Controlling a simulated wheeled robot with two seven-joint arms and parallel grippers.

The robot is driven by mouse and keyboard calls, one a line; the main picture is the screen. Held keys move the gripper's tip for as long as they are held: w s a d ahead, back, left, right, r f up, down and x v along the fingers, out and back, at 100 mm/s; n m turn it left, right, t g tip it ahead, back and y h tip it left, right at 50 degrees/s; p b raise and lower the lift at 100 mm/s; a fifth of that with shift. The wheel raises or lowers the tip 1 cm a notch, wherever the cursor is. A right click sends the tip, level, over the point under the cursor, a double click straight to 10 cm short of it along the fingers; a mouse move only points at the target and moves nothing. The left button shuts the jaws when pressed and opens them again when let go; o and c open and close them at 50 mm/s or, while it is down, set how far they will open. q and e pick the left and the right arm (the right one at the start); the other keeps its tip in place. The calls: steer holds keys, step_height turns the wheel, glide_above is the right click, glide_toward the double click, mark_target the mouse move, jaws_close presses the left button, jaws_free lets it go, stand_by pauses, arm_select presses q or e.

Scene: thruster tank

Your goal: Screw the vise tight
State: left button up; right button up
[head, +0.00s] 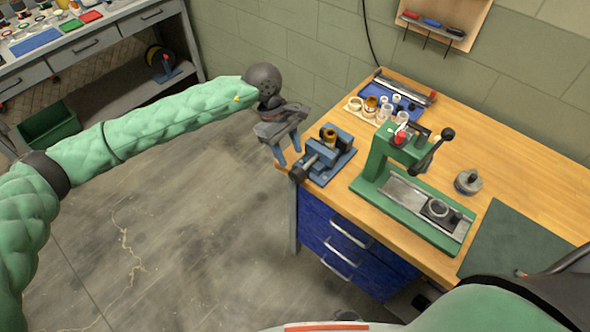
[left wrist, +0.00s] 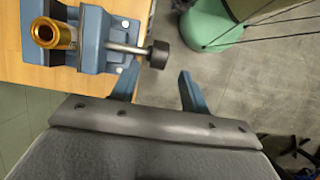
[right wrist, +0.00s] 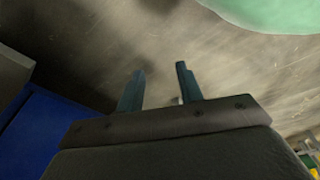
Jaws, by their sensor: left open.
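The blue vise (head: 345,160) stands at the left corner of the wooden bench, and its body also shows at the top of the left wrist view (left wrist: 97,55). A brass cylindrical part (left wrist: 45,33) stands upright in it, and shows in the head view (head: 329,136). A steel screw rod ends in a black knob (left wrist: 158,54), which points out past the bench edge. My left gripper (head: 289,155) is open beside the vise's screw end; in the left wrist view the knob lies between its fingertips' lines, with no clear contact. My right gripper (right wrist: 160,70) is open and empty over the floor.
A green press (head: 400,185) stands right of the vise. Behind are a blue tray (head: 402,107) with small parts and jars. A dark green mat (head: 515,240) and a grey round part (head: 468,182) lie to the right. Blue drawers (head: 350,245) are below the bench; floor to the left is clear.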

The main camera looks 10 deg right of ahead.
mark_target(297, 169)
arm_select(q)
steer(key=p+x, duration=0.3)
steer(key=x, duration=0.3)
steer(key=shift+s+d+f, duration=0.1)
steer(key=shift+s+d, duration=0.05)
steer(key=shift+s, duration=0.05)
steer(key=shift+s+f+p, duration=0.1)
steer(key=shift+f+p, duration=0.3)
steer(key=shift+f, duration=0.15)
arm_select(e)
steer(key=s+d+f, duration=0.1)
steer(key=s+f, duration=0.2)
steer(key=s, duration=0.5)
steer(key=shift+s+d, duration=0.3)
steer(key=shift+s, duration=0.05)
arm_select(q)
steer(key=shift+c, duration=0.4)
arm_select(e)
steer(key=shift+f, duration=0.1)
arm_select(q)
steer(key=shift+d, duration=0.15)
steer(key=c, duration=0.7)
arm_select(e)
steer(key=shift+s+d, duration=0.1)
steer(key=shift+d, duration=0.05)
